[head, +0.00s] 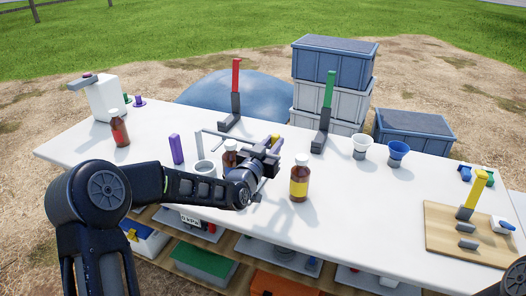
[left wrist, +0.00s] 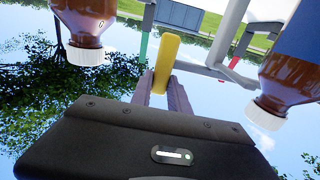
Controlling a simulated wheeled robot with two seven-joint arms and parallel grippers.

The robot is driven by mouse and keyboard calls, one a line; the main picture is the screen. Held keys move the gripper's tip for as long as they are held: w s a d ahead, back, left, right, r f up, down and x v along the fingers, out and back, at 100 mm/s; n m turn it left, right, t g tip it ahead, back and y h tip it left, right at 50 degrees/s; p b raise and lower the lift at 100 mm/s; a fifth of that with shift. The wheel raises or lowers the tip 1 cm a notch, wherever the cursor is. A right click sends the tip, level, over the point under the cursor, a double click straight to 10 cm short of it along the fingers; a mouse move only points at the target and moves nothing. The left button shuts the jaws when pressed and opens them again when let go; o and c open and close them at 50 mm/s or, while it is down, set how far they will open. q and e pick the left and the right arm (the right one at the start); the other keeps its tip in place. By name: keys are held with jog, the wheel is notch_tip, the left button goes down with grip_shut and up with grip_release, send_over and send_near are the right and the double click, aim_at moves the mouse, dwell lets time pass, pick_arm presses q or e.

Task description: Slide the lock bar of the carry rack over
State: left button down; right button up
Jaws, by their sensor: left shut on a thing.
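The carry rack (head: 215,133) stands mid-table as a grey frame, largely hidden behind my left arm and gripper. A yellow piece (head: 275,140), apparently the lock bar's grip, shows at my left gripper (head: 271,149). In the left wrist view, which looks upside down, the left fingers (left wrist: 164,95) are shut on the yellow piece (left wrist: 166,60). Grey rack bars (left wrist: 222,70) lie just beyond it. A brown bottle (head: 230,158) stands at the rack, partly hidden by the gripper. My right gripper is out of view; only part of that arm shows at lower right.
A yellow-labelled bottle (head: 299,183) stands close right of the gripper, and a red-labelled bottle (head: 120,131) at left. A purple block (head: 176,149) and grey cup (head: 204,170) are left of the rack. Red-handled (head: 236,80) and green-handled (head: 329,92) stands are behind.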

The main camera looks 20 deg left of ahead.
pick_arm(q)
jog(key=shift+a, duration=0.15)
jog(key=shift+w+a+b, duration=0.15)
jog(key=shift+a+b, duration=0.35)
jog(key=shift+a, duration=0.7)
jog(key=c, duration=1.2)
grip_release()
jog(key=shift+o, duration=0.2)
jog(key=s, duration=0.7)
jog(key=shift+s+a+b, duration=0.4)
